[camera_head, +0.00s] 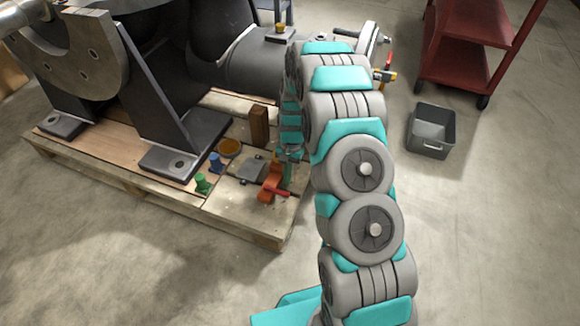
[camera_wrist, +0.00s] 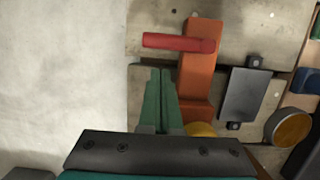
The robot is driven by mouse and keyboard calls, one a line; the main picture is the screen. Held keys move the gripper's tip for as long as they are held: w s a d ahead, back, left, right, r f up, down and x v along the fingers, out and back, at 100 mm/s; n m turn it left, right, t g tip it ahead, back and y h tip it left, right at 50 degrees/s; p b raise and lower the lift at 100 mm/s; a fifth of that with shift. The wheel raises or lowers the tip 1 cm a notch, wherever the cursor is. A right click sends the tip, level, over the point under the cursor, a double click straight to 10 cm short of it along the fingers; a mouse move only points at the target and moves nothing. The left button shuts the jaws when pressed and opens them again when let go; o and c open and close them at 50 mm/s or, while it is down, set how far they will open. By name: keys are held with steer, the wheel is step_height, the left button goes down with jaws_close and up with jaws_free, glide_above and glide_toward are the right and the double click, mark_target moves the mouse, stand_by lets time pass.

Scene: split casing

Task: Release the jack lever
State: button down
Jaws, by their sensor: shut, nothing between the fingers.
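The orange jack lever (camera_head: 268,188) with a red handle (camera_head: 284,193) sits near the front right corner of the wooden pallet (camera_head: 238,232). In the wrist view the orange lever (camera_wrist: 202,75) runs up the picture, and its red handle (camera_wrist: 178,42) sticks out to the left. My gripper (camera_wrist: 160,72) has its green fingers shut and empty. The fingers lie left of the orange bar, with their tips just below the red handle. I cannot tell whether they touch it. In the head view my arm partly hides the gripper (camera_head: 288,170).
A dark plate (camera_wrist: 247,92) and a brown round cup (camera_wrist: 292,128) are right of the lever. Blue (camera_head: 216,162) and green (camera_head: 202,184) pieces and a wooden block (camera_head: 259,125) stand on the pallet. A grey bin (camera_head: 431,131) and red cart (camera_head: 465,50) are right. Front floor is clear.

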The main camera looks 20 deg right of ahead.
mark_target(284, 192)
steer(key=shift+s+a+f, duration=0.15)
steer(key=shift+s+a, duration=0.35)
steer(key=shift+s, duration=0.3)
steer(key=shift+s+a+m+p, duration=0.1)
steer(key=shift+s+m+p, duration=0.25)
steer(key=shift+m, duration=0.45)
steer(key=m+p, duration=0.1)
steer(key=s+m, duration=0.1)
steer(key=shift+s+a+r+m+t+y+p, duration=0.2)
steer(key=shift+s+a+m+t+y+p, duration=0.1)
steer(key=shift+m+t+y+p, duration=0.1)
steer(key=m+p, duration=0.1)
steer(key=s+a+m, duration=0.1)
steer(key=m, duration=0.1)
steer(key=s+m+t+p, duration=0.1)
steer(key=shift+a+m+p, duration=0.3)
steer(key=shift+a+p, duration=0.05)
steer(key=a+m+p, duration=0.1)
steer(key=m, duration=0.1)
steer(key=s+a+m+p, duration=0.1)
steer(key=m, duration=0.1)
steer(key=shift+t, duration=0.4)
steer(key=shift+a+f+m+t+p, duration=0.15)
steer(key=shift+a+m+p, duration=0.25)
steer(key=shift+m, duration=0.45)
steer(key=shift+a+m+t+p, duration=0.25)
steer(key=shift+a+m+p, duration=0.15)
steer(key=shift+m, duration=0.45)
